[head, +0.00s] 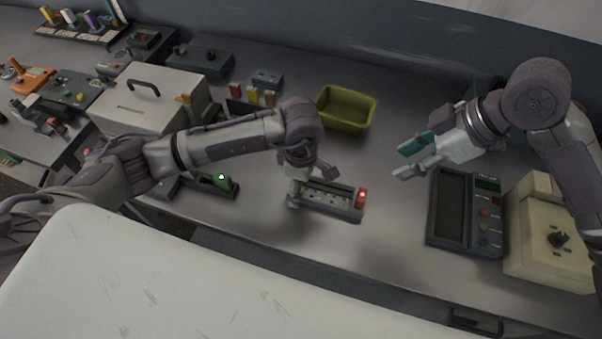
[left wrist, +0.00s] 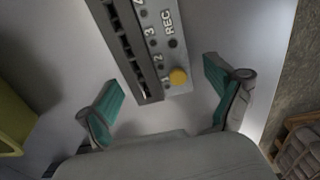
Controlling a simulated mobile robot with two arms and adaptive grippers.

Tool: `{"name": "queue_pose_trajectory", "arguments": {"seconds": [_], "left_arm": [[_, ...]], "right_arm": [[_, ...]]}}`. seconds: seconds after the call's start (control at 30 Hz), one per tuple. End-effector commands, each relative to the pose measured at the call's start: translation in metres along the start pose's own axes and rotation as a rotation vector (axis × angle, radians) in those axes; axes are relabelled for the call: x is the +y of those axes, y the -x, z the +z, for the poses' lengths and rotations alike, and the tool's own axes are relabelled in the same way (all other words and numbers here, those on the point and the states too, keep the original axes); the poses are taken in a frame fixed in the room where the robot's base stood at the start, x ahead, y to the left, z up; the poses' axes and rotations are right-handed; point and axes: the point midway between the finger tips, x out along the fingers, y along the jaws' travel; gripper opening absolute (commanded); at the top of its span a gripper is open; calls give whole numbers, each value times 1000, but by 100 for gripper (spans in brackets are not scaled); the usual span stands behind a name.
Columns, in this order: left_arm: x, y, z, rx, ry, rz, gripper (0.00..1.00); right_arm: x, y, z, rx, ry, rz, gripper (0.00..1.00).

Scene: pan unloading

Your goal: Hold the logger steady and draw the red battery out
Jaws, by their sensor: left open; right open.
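The logger (head: 325,199) is a long grey device lying on the metal bench. The red battery (head: 361,199) sits at its right end, with a glowing light on top. My left gripper (head: 312,181) is open at the logger's left end. In the left wrist view, the logger (left wrist: 150,45) with its "REC" label and yellow button reaches between the open left fingers (left wrist: 168,100), with gaps on both sides. The red battery is out of that view. My right gripper (head: 405,162) is open and empty, up and right of the battery.
An olive bin (head: 346,108) stands behind the logger. A dark meter (head: 465,212) and a cream box with a knob (head: 548,238) stand at right. A similar device with a green light (head: 215,184) lies at left. Bench between logger and meter is clear.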

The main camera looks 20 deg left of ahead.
Motion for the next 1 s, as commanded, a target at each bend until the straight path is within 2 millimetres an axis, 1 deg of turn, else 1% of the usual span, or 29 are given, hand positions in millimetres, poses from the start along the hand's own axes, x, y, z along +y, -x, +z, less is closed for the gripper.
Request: {"name": "queue_pose_trajectory", "arguments": {"seconds": [0.1, 0.3, 0.33, 0.8, 0.97, 1.0], "left_arm": [[0, -3, 0, 0, 0, 0, 92], [0, -4, 0, 0, -1, 0, 92], [0, -4, 0, 0, -1, 0, 90], [0, -3, 0, 0, 0, 1, 12], [0, -3, 0, 0, 0, 1, 12], [0, -3, 0, 0, 0, 1, 12]], "right_arm": [[0, 0, 0, 0, 0, 0, 42], [0, 0, 0, 0, 0, 0, 42], [0, 0, 0, 0, 0, 0, 42], [0, 0, 0, 0, 0, 0, 42], [0, 0, 0, 0, 0, 0, 68], [0, 0, 0, -2, 0, -1, 69]]}}
